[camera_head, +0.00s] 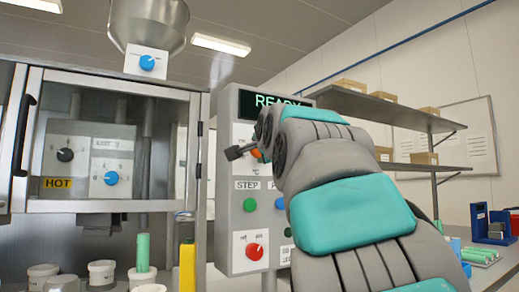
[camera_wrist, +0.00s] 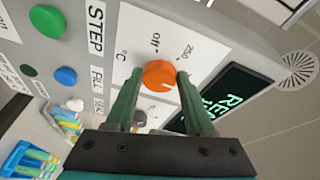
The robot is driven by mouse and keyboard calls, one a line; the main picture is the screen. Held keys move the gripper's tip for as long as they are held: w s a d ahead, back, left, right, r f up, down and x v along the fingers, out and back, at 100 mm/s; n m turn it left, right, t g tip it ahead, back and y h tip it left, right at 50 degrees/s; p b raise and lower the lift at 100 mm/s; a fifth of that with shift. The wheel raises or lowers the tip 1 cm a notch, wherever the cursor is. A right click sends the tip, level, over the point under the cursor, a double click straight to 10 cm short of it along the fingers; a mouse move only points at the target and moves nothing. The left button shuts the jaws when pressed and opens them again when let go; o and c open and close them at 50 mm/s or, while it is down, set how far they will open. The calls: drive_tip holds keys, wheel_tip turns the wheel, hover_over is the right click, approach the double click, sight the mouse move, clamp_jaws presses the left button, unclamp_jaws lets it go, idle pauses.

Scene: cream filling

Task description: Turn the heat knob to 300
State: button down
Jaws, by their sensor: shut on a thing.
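The orange knob (camera_wrist: 160,74) is on a white dial plate on the grey control panel. In the wrist view "°C", "off" and "250" can be read around it; no 300 mark is readable, and part of the dial is hidden. A short pale mark shows on the knob's face. My gripper (camera_wrist: 159,78) has one green finger on each side of the knob and is shut on it. In the head view only a bit of the orange knob (camera_head: 256,153) shows beside my gripper (camera_head: 240,152); my arm covers much of the panel.
The panel's display (camera_head: 274,101) reads "READY". Below the orange knob are a green button (camera_head: 249,204), a blue button (camera_head: 280,203) and a red knob (camera_head: 254,251). A glass-fronted cabinet (camera_head: 112,206) stands to the left, with a "HOT" label inside. Shelves with boxes hang at the right.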

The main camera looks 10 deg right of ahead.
drive_tip(key=shift+c, duration=1.3)
unclamp_jaws()
drive_tip(key=shift+d, duration=0.1)
drive_tip(key=shift+s, duration=0.1)
drive_tip(key=s+b, duration=0.1)
drive_tip(key=s, duration=0.6)
drive_tip(key=shift+s, duration=0.25)
drive_tip(key=shift+f, duration=0.1)
